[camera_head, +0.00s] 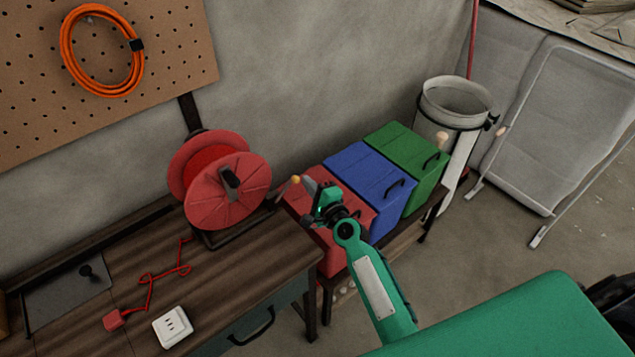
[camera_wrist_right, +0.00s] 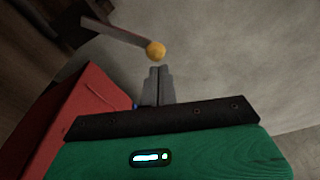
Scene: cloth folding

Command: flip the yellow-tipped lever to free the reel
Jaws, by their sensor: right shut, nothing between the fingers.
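A red cable reel (camera_head: 228,190) stands on a dark frame at the right end of the wooden workbench. A lever with a yellow ball tip (camera_head: 295,180) sticks out to the right of the reel. In the right wrist view the yellow tip (camera_wrist_right: 156,52) is just beyond my fingertips, with its grey arm (camera_wrist_right: 115,32) running to the upper left. My right gripper (camera_head: 308,184) is shut and empty, close to the tip; in the wrist view its fingers (camera_wrist_right: 158,72) are together with a small gap to the ball. My left gripper is not in view.
Red (camera_head: 335,252), blue (camera_head: 372,180) and green (camera_head: 405,160) boxes stand in a row below and beside my right arm. A red cord (camera_head: 165,275) with a plug lies on the workbench (camera_head: 250,265) near a white socket (camera_head: 172,326). A grey bin (camera_head: 455,100) stands behind.

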